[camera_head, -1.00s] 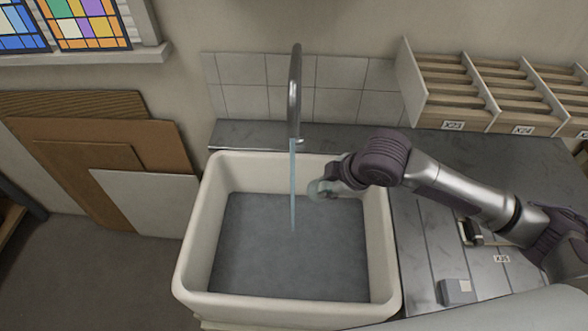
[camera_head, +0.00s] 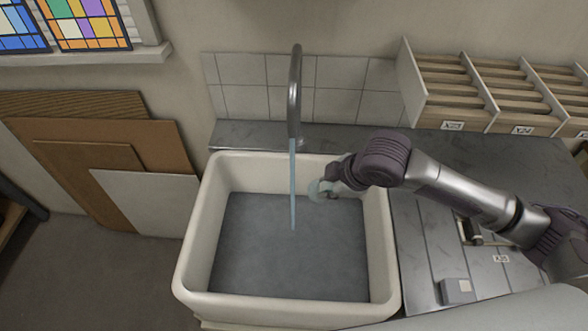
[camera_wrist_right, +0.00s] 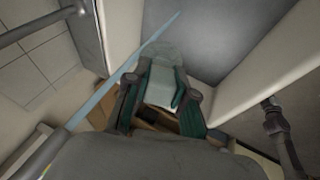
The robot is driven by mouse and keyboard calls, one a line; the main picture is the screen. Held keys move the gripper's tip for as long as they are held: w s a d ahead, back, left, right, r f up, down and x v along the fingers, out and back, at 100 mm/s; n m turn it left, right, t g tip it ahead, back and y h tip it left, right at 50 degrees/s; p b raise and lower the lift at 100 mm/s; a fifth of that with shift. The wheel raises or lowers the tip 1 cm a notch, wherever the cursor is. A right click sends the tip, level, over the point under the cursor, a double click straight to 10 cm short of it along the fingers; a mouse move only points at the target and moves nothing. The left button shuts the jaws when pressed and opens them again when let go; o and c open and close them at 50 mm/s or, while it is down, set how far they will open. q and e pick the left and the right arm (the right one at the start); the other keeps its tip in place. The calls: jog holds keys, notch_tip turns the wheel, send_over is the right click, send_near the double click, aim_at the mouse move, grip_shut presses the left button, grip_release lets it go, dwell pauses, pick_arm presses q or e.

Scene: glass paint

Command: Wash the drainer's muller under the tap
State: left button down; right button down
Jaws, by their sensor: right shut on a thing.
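The glass muller (camera_head: 318,189) is pale and see-through, held over the right part of the sink, just right of the water stream. My right gripper (camera_head: 330,186) is shut on it. In the right wrist view the muller (camera_wrist_right: 165,82) sits between the two fingers of the gripper (camera_wrist_right: 160,98), with its broad clear end toward the sink. The tap (camera_head: 295,92) runs a thin stream of water (camera_head: 292,185) into the sink (camera_head: 385,265). In the head view the muller is apart from the stream. My left gripper is out of view.
The drainer (camera_head: 425,235) is right of the sink, with a small grey block (camera_head: 457,291) near its front. Racks (camera_head: 455,85) labelled X23 and X24 stand behind it. Boards (camera_head: 150,203) lean on the wall at left.

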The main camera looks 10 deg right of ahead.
jog(key=s+d+r+p, duration=0.2)
jog(key=s+r+p, duration=0.2)
jog(key=shift+d, duration=0.4)
dwell(0.8)
